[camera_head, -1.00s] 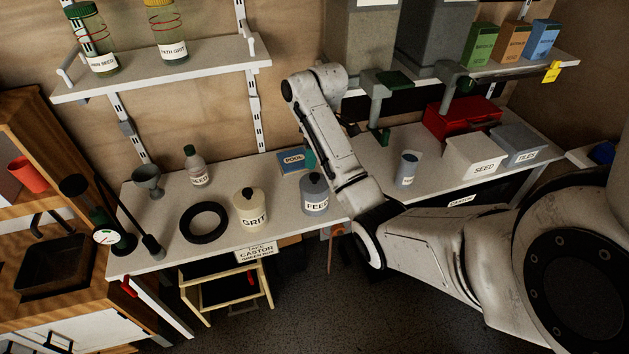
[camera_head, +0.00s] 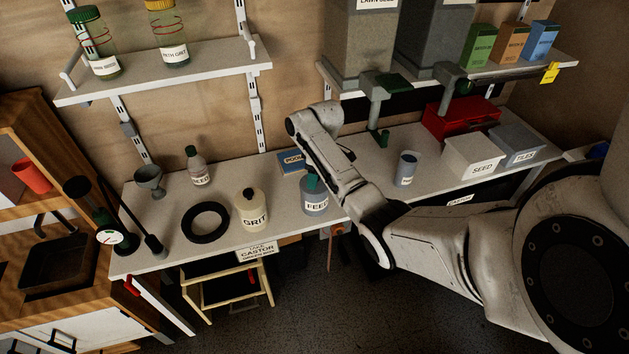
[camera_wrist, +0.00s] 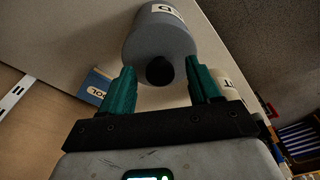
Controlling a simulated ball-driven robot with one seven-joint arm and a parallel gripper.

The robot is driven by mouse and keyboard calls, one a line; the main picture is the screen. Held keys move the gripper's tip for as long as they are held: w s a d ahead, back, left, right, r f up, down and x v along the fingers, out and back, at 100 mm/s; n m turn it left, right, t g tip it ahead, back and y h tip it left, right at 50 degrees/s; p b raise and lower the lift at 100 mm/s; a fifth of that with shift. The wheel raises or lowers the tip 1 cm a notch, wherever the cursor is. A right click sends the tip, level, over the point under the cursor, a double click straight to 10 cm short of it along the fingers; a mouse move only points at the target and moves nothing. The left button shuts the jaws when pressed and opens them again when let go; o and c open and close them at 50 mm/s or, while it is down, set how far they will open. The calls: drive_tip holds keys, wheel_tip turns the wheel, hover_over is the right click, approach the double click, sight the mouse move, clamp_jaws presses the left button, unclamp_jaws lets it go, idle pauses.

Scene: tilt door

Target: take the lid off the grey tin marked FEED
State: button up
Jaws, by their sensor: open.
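The grey tin marked FEED (camera_head: 317,206) stands upright on the bench, right of the cream GRIT tin. Its lid is on. In the wrist view the grey lid (camera_wrist: 152,44) faces me, with its black knob (camera_wrist: 160,71) near the space between my fingers. My gripper (camera_wrist: 160,65) is open, one teal finger on each side of the knob with a gap to both. In the head view a teal fingertip of my gripper (camera_head: 312,181) is at the top of the tin and hides the knob. Whether the fingers touch the lid cannot be told.
The GRIT tin (camera_head: 251,211) stands close left of the FEED tin, and a blue POOL box (camera_head: 291,161) lies behind it. A small grey-blue can (camera_head: 406,169) stands to the right. Dispensers (camera_head: 362,45) hang above the bench.

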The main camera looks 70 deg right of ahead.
drive_tip(key=shift+f, duration=0.25)
drive_tip(key=shift+c, duration=0.3)
drive_tip(key=c, duration=1)
